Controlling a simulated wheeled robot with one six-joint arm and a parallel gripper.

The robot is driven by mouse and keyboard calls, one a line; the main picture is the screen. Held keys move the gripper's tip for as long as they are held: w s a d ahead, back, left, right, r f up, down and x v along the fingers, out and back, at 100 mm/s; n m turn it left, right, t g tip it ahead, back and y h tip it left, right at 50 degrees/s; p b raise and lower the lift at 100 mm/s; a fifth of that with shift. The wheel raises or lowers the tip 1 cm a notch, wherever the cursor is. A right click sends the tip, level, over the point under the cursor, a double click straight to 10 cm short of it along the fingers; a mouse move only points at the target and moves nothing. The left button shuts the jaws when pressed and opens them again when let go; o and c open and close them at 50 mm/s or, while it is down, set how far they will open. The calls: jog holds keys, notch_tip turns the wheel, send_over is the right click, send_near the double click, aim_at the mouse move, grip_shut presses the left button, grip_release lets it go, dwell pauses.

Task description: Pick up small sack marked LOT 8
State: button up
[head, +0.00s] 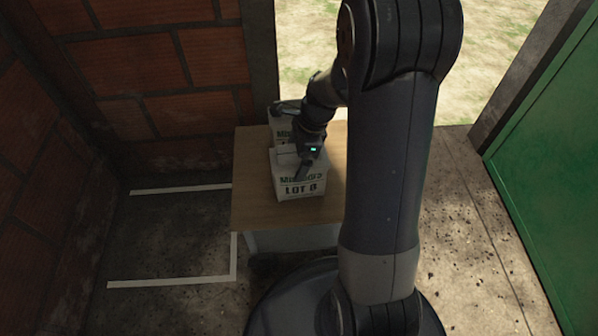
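The other finger is not clear, so I cannot tell whether the gripper is open or shut on the sack. A second white sack (281,129) with green print stands right behind the first, partly hidden by my wrist; its lot mark is not visible.
A brick wall (165,80) stands behind and left of the table. White lines (170,282) mark the floor at the left. An open doorway (308,50) lies behind, and a green door (550,170) is at the right. Speckled floor right of my arm is clear.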

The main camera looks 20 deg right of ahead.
jog(key=c, duration=2)
